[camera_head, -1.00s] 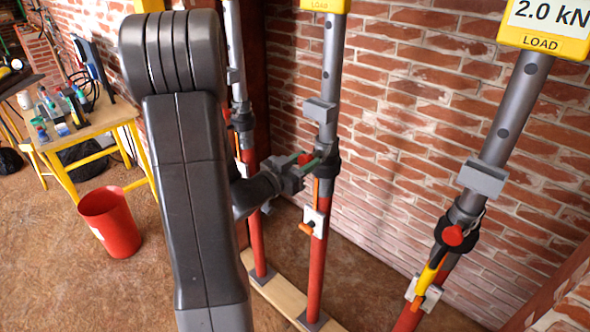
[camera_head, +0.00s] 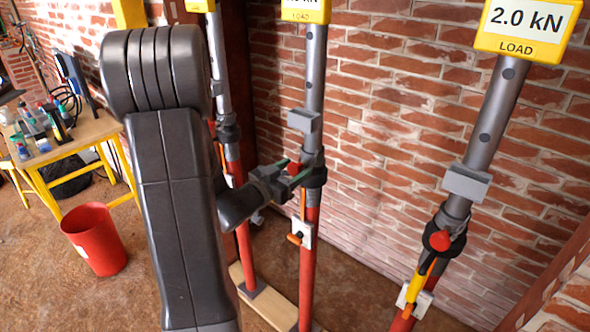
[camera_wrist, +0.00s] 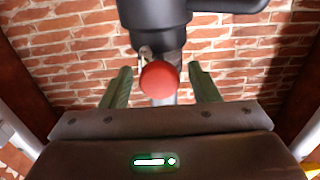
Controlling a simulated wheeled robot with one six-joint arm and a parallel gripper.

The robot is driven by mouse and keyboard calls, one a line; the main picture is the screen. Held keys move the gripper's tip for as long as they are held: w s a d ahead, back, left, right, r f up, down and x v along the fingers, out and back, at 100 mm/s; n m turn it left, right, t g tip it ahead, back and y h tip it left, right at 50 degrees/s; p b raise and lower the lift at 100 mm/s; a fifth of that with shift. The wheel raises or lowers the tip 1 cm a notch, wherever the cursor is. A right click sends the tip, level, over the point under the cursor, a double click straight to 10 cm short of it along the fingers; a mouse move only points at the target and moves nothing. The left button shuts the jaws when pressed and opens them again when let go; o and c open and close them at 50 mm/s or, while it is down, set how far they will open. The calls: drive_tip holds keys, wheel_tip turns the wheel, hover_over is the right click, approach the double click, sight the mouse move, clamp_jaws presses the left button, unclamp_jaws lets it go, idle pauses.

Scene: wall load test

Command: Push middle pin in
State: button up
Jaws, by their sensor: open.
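The middle pin, with a round red head (camera_wrist: 160,79), sits at the dark collar of the middle prop (camera_head: 309,230). In the wrist view the red head lies between the two green fingers of my gripper (camera_wrist: 161,88), with a gap on each side. A bit of metal shows beside the head under the dark collar (camera_wrist: 155,22). In the head view my gripper (camera_head: 291,172) is open at the middle prop's collar, around or just in front of the red head. Whether the fingers touch the head, and how deep the pin sits, cannot be told.
The right prop (camera_head: 490,120) has a red pin head (camera_head: 440,240), a yellow lever and a 2.0 kN load display (camera_head: 525,18). A left prop (camera_head: 221,75) stands behind my arm. A red bucket (camera_head: 95,240) and a wooden table (camera_head: 60,140) are at left. Brick wall stands behind.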

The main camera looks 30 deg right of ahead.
drive_tip(key=b+v, duration=0.1)
drive_tip(key=v, duration=1.2)
drive_tip(key=shift+b, duration=0.35)
drive_tip(key=shift+w+d, duration=0.1)
drive_tip(key=p+x, duration=0.2)
drive_tip(key=x, duration=1.1)
drive_tip(key=shift+d, duration=0.3)
drive_tip(key=shift+a, duration=0.1)
